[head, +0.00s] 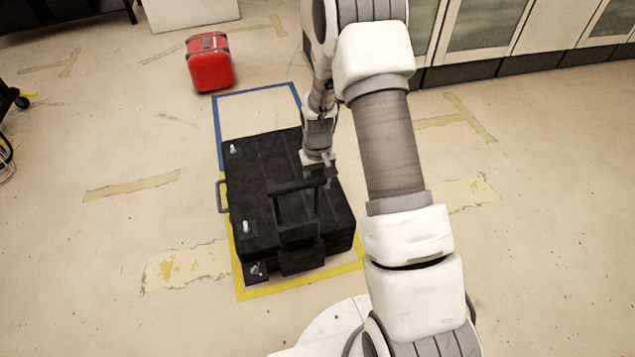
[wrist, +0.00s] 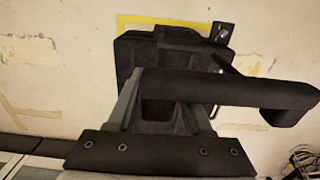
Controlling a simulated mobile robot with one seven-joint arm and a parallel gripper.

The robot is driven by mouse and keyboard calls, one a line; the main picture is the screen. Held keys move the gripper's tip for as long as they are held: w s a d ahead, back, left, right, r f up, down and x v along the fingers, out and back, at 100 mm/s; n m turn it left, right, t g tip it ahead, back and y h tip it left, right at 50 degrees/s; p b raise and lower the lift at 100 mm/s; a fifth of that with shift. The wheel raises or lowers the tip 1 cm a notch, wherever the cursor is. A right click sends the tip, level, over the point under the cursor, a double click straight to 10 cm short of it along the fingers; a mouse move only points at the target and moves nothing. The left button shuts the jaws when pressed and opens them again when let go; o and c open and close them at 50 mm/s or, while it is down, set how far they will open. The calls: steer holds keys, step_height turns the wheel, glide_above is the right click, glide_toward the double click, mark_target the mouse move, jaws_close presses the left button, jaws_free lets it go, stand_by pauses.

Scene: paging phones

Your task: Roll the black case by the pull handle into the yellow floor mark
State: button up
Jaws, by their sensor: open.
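The black case (head: 275,215) stands on the floor and covers much of the yellow floor mark (head: 300,285). Yellow line shows along its left, near and right sides; the far part is hidden, so I cannot tell whether the case's base is all inside. The raised pull handle (head: 297,186) is at the case's near side. My gripper (head: 325,178) is open at the right end of the handle's grip. In the wrist view the black grip bar (wrist: 235,88) crosses close in front of the jaws, with the case (wrist: 130,55) below; contact is unclear.
A blue floor mark (head: 257,88) adjoins the yellow one on the far side. A red suitcase (head: 210,62) stands beyond it. Cabinets (head: 490,40) line the back right.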

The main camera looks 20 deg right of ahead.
step_height(320, 180, up, 17)
steer(key=p, duration=0.5)
steer(key=shift+r, duration=0.2)
steer(key=shift+r, duration=0.1)
stand_by(0.3)
steer(key=s+a+r+t, duration=0.1)
steer(key=s+r, duration=0.4)
steer(key=r, duration=0.3)
steer(key=s+r+t, duration=0.2)
steer(key=s+r, duration=0.2)
steer(key=r, duration=0.5)
steer(key=s+a+r+t, duration=0.1)
steer(key=s+r+t, duration=0.35)
steer(key=s, duration=1.15)
step_height(320, 180, up, 19)
steer(key=g+p, duration=0.2)
steer(key=p, duration=1.5)
steer(key=shift+w+a+p, duration=0.15)
steer(key=shift+w+p, duration=0.1)
steer(key=shift+p, duration=0.05)
